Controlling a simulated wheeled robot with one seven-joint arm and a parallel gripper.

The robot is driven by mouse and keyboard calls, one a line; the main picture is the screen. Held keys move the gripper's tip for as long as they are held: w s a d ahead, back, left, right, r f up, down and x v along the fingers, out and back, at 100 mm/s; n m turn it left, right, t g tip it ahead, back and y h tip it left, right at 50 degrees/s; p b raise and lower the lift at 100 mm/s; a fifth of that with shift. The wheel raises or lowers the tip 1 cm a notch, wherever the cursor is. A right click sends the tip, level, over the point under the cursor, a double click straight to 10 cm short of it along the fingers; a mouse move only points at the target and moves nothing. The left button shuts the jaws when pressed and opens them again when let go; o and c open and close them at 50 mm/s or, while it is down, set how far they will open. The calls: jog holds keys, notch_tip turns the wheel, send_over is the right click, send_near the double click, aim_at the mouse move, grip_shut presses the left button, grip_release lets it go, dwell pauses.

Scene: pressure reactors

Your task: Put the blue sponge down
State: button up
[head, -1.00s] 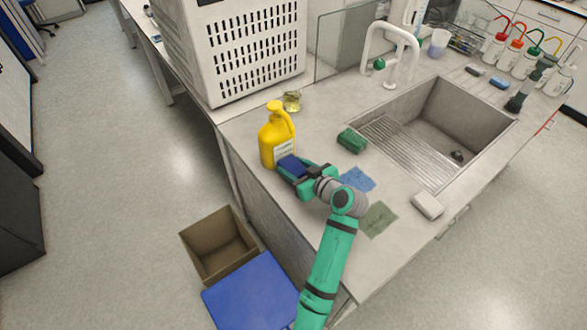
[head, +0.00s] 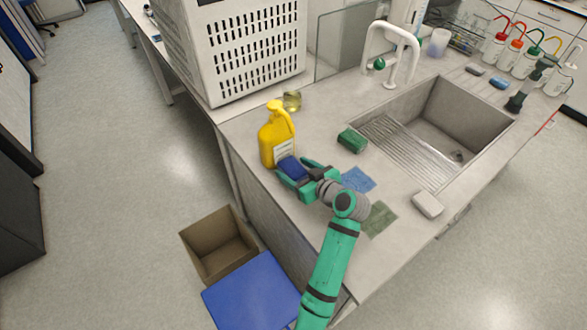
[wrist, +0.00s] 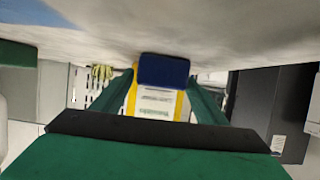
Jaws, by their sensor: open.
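The dark blue sponge (head: 293,168) lies on the counter at the foot of the yellow bottle (head: 277,136). My gripper (head: 297,170) is open around it, with one finger on each side. In the wrist view, which looks upside down, the sponge (wrist: 163,71) rests against the counter surface (wrist: 240,35) between the two spread fingers (wrist: 160,95). Gaps show between the sponge and both fingers. The yellow bottle (wrist: 157,103) with its white label stands right behind the sponge; whether they touch is unclear.
A green sponge (head: 352,140) lies near the sink (head: 455,120). A blue mat (head: 357,179), a green mat (head: 378,218) and a white block (head: 428,205) lie to the right. A cardboard box (head: 218,245) sits on the floor.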

jog(key=v, duration=1.1)
